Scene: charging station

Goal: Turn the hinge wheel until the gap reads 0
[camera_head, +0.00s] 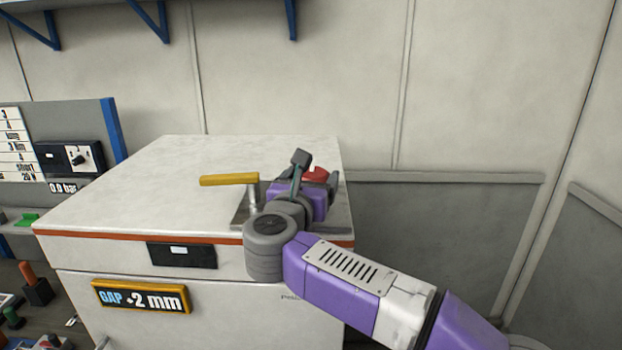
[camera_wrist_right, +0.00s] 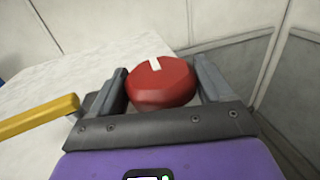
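The red hinge wheel (camera_head: 316,175), with a white mark on its top, sits at the right end of the white cabinet top. It fills the space between my right gripper's fingers in the right wrist view (camera_wrist_right: 160,88). My right gripper (camera_head: 318,172) has one finger on each side of the wheel, with no clear gap seen, so it looks shut on it. The white mark points up and slightly left in the wrist view. The gap sign (camera_head: 142,297) on the cabinet front reads +2 mm. My left gripper is not in view.
A yellow handle (camera_head: 229,180) on a metal post stands just left of my right gripper. The white cabinet top (camera_head: 150,190) is otherwise clear. A panel with a black switch box (camera_head: 70,158) and a 0.0 bar readout is at the left. Walls stand behind and right.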

